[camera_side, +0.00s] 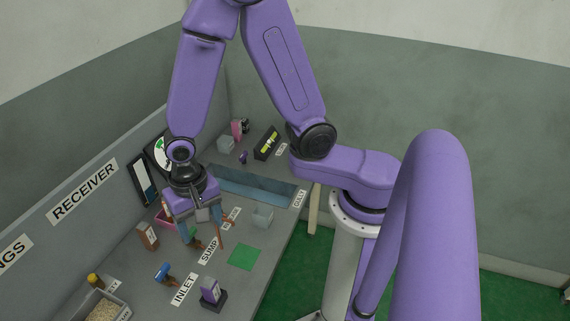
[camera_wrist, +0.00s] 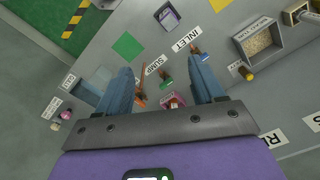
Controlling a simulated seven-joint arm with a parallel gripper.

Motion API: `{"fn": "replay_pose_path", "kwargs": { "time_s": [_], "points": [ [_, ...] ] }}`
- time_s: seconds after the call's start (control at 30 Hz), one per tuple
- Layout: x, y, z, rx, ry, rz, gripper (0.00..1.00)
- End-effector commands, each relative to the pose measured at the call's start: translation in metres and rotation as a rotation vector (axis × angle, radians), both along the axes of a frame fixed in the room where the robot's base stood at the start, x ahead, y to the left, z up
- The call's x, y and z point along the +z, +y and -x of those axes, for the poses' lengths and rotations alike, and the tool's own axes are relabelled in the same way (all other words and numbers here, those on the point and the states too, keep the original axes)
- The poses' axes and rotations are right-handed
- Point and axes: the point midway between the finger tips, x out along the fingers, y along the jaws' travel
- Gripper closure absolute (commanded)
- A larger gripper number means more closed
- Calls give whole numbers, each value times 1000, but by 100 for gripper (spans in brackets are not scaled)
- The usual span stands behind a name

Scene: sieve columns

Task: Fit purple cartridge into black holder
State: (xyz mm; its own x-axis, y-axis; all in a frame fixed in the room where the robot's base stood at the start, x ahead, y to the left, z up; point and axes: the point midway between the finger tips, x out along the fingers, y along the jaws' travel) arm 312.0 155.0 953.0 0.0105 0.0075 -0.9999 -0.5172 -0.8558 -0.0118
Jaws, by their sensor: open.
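A purple cartridge (camera_side: 210,290) with a pale label stands upright in a black holder (camera_side: 214,304) at the front of the bench, near the INLET label. How deep it sits in the holder I cannot tell. In the wrist view, the purple cartridge (camera_wrist: 168,17) is at the top centre, beyond my fingertips. My gripper (camera_side: 202,231) is open and empty, pointing down above the bench near the SUMP label, apart from the cartridge. Both blue fingers also show spread apart in the wrist view (camera_wrist: 161,72).
A green square (camera_side: 241,257) lies flat right of SUMP. A blue-handled valve (camera_side: 164,272), a brown block (camera_side: 147,236) and a clear box (camera_side: 263,216) stand around. A sunken blue trough (camera_side: 250,187) is behind. A grey bin (camera_side: 103,308) stands front left, below the wall.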

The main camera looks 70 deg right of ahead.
Motion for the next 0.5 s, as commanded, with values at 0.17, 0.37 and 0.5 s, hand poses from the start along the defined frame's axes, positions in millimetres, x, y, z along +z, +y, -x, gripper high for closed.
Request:
{"fn": "replay_pose_path", "kwargs": {
  "time_s": [0.17, 0.37, 0.5],
  "points": [
    [28, -16, 18, 325, -10, -4, 32],
    [57, -37, 47, 692, -17, -3, 32],
    [76, -53, 72, 951, -21, -1, 32]
  ]
}}
